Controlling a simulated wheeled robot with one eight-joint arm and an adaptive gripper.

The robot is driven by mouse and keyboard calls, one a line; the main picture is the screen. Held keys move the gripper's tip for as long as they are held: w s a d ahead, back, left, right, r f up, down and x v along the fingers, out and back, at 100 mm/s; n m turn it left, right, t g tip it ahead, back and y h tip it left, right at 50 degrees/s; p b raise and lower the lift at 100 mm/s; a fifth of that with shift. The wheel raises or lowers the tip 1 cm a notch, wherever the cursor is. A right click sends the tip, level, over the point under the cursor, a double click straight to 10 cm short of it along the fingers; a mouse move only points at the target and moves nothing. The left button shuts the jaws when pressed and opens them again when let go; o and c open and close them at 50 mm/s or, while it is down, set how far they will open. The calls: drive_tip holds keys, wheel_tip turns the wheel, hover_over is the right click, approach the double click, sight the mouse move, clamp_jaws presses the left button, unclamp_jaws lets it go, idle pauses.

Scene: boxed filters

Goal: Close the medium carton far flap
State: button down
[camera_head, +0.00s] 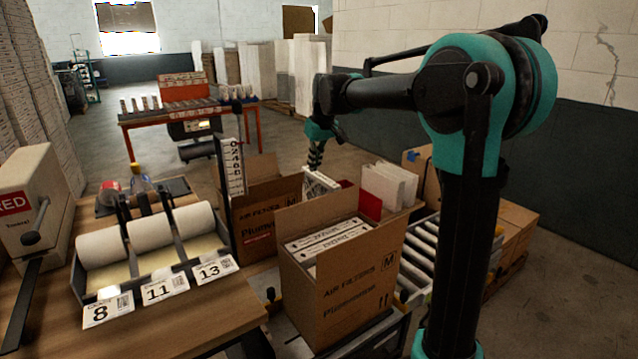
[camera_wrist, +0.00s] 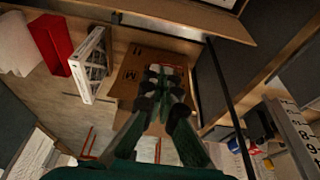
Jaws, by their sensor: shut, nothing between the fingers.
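The near medium carton (camera_head: 345,290), brown and marked M, stands on the roller conveyor with white boxed filters (camera_head: 328,240) inside. Its far flap (camera_head: 315,215) stands up behind the filters. A second brown carton (camera_head: 262,225), also marked M, stands open behind it to the left. My gripper (camera_head: 316,160) is in the air beyond the near carton's far flap, pointing down, apart from that flap. In the wrist view my gripper (camera_wrist: 165,85) is shut and empty, with brown cardboard marked M (camera_wrist: 128,75) behind the fingertips. Whether the fingers touch that cardboard cannot be told.
A white filter (camera_head: 320,183), a red panel (camera_head: 371,203) and white panels (camera_head: 388,186) stand beyond the cartons. A measuring scale (camera_head: 230,165) rises beside the second carton. A roll dispenser (camera_head: 150,240) is on the left table. Conveyor rollers (camera_head: 420,255) run at right.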

hover_over(320, 211)
drive_tip(key=w+a, duration=0.3)
drive_tip(key=w, duration=0.1)
wheel_tip(320, 211, down, 9)
drive_tip(key=shift+s+d+f, duration=0.1)
drive_tip(key=shift+s+d, duration=0.4)
drive_tip(key=shift+s, duration=0.3)
drive_tip(key=shift+s+d, duration=0.45)
drive_tip(key=shift+s, duration=0.3)
